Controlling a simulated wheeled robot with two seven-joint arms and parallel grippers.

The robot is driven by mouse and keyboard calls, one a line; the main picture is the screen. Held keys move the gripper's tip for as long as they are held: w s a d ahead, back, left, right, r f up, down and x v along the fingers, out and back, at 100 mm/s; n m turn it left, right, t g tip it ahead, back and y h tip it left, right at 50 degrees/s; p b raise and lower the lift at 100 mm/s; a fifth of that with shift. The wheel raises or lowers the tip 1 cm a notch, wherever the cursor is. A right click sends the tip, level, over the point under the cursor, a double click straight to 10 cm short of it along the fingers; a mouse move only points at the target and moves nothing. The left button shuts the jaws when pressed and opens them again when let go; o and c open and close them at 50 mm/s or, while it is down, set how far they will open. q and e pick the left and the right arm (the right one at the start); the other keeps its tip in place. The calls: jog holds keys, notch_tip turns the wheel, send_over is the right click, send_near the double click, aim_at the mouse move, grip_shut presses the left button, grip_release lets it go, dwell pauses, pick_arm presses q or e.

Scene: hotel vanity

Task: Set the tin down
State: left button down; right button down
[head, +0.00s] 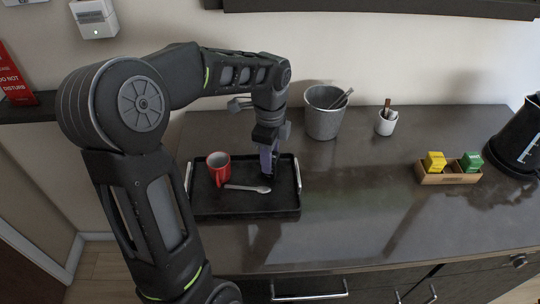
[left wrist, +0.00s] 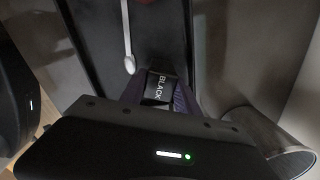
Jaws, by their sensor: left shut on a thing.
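My left gripper (head: 269,164) is over the right part of the black tray (head: 245,205), its fingers pointing down. In the left wrist view it is shut on a dark tin (left wrist: 159,87) with a pale "BLACK" label, held between purplish fingers. In the head view the tin is mostly hidden by the gripper. The tin is low over the tray; I cannot tell whether it touches the tray floor. A red mug (head: 218,166) stands on the tray's left part. A silver spoon (head: 248,188) lies just left of the gripper. My right gripper is not in view.
A grey bucket (head: 324,116) with tongs stands behind and right of the tray. Further right are a small white cup (head: 386,122), a wooden box (head: 449,177) with yellow and green packets, and a black kettle (head: 518,143). The counter's middle is clear.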

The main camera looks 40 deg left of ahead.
pick_arm(q)
jog(key=c, duration=0.9)
grip_release()
notch_tip(320, 180, up, 12)
jog(key=shift+r+p, duration=0.15)
jog(key=shift+p, duration=0.25)
